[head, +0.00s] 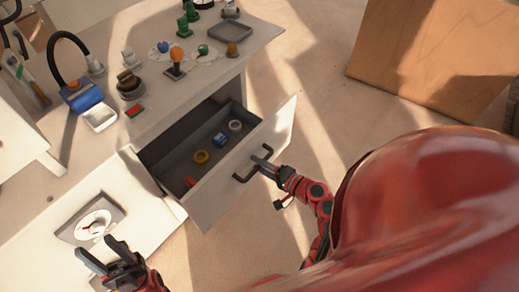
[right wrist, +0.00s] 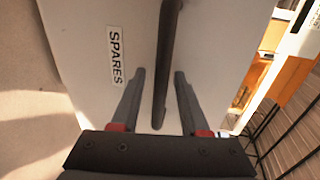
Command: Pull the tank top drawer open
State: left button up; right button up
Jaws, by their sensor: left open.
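A white-fronted drawer (head: 245,165) stands pulled out under the white bench in the head view. It has a dark bar handle (head: 240,178), which also shows in the right wrist view (right wrist: 168,50). A label (right wrist: 115,58) on its front reads SPARES. My right gripper (head: 263,158) is at the handle; in the right wrist view its two fingers stand apart, one on each side of the bar, with gaps visible. My left gripper (head: 102,257) is open and empty at the lower left, near a round dial (head: 94,224).
The bench top (head: 255,35) holds valves, knobs and a grey tray (head: 230,31). A wooden panel (head: 430,55) stands at right. Floor beyond the drawer is clear.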

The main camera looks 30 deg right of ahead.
jog(key=shift+s+d, duration=0.1)
dwell(0.4)
jog(key=p+v, duration=0.2)
jog(key=v, duration=1.5)
jog(key=shift+s, duration=0.15)
